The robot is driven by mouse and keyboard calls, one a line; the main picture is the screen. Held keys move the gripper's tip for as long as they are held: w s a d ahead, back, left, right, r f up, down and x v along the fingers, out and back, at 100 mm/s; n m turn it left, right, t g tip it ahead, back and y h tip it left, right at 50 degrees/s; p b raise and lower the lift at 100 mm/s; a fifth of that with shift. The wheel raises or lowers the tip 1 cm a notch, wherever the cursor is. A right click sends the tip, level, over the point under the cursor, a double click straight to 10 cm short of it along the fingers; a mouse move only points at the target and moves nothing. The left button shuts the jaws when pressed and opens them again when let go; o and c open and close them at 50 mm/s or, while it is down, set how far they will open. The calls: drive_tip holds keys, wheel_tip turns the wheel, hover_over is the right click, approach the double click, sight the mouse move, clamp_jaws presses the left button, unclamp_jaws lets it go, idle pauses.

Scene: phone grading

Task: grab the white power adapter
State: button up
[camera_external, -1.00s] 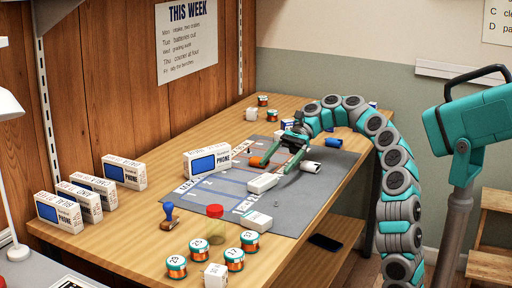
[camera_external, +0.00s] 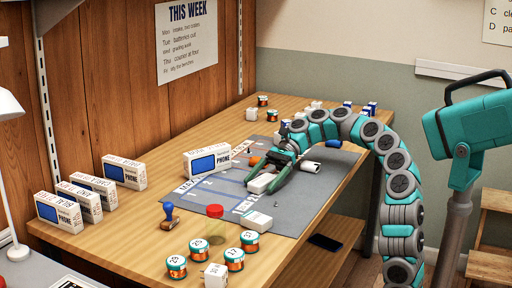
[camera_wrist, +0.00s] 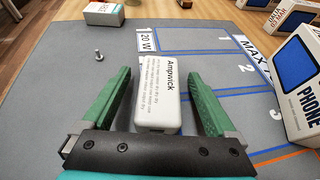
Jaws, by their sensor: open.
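The white power adapter (camera_external: 261,184), a rounded white block, lies on the grey mat (camera_external: 318,182). In the wrist view the adapter (camera_wrist: 158,88) shows "Ampwick" and small print on its top face. My gripper (camera_external: 264,182) is open with its green fingers down around it. In the wrist view my gripper (camera_wrist: 157,74) has one finger on each side of the adapter, with a gap on both sides. The near end of the adapter is close to the dark palm bar.
A phone box (camera_external: 207,161) stands left of the adapter. A small white box (camera_external: 257,221) lies nearer the front edge, with a small screw (camera_wrist: 99,54) between.

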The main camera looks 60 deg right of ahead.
drive_tip(key=shift+c, duration=0.2)
clamp_jaws()
idle(0.6)
